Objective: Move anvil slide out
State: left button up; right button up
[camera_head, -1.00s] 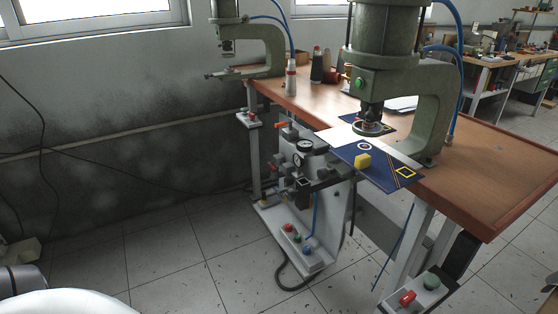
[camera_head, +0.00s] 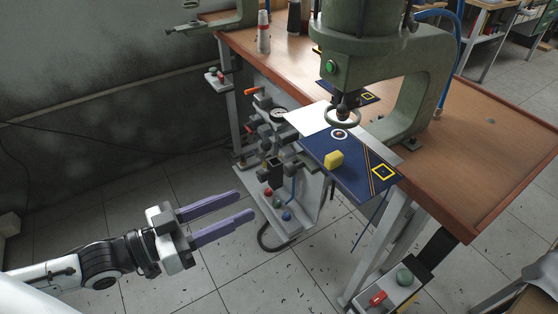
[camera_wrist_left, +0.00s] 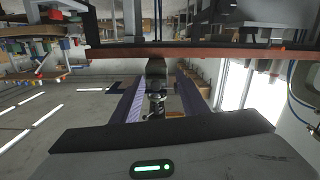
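The anvil slide appears to be the dark blue plate (camera_head: 345,172) under the near green press, at the table's front edge. My left gripper (camera_head: 247,204) is open and empty, with two purple fingers apart, in the air left of and below the plate. Its fingers also show in the left wrist view (camera_wrist_left: 158,98), with nothing between them. My right gripper is not in view.
The wooden table (camera_head: 470,160) has a raised rim. Below its front edge stands a grey pneumatic unit (camera_head: 275,150) with a gauge and levers. A button box (camera_head: 390,288) sits low at the right. A second press stands at the back left. Floor around my left gripper is clear.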

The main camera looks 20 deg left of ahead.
pick_arm(q)
jog(key=h, duration=0.1)
send_near(286, 171)
jog(key=shift+m, duration=0.3)
jog(key=shift+b+x, duration=0.4)
jog(key=shift+x, duration=3.95)
jog(key=shift+c, duration=0.5)
grip_shut()
